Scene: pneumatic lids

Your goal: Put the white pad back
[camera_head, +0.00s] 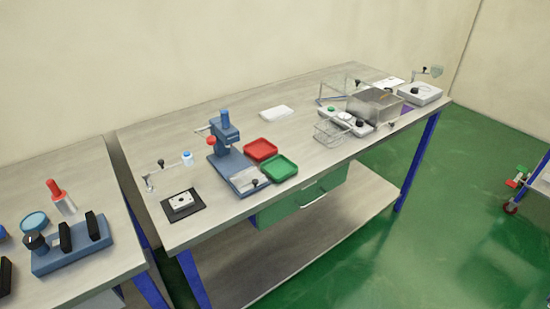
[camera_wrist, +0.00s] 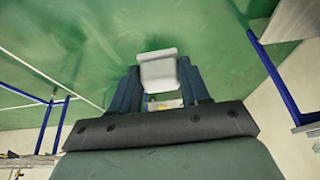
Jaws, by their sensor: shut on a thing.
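In the wrist view my gripper (camera_wrist: 160,82) is shut on a white pad (camera_wrist: 158,72), a pale block with a wider lip at its far end. It sits between the two dark fingers, held in the air with green floor behind it. My gripper is not seen in the head view. In the head view a flat white rectangular piece (camera_head: 276,113) lies on the back middle of the long table; I cannot tell its exact kind.
The long table (camera_head: 330,160) holds a blue press (camera_head: 225,135), a red tray (camera_head: 260,150), a green tray (camera_head: 280,168), a wire basket (camera_head: 334,133) and a metal box (camera_head: 375,106). A blue fixture (camera_head: 72,255) stands on the left table. Bare tabletop lies behind the trays.

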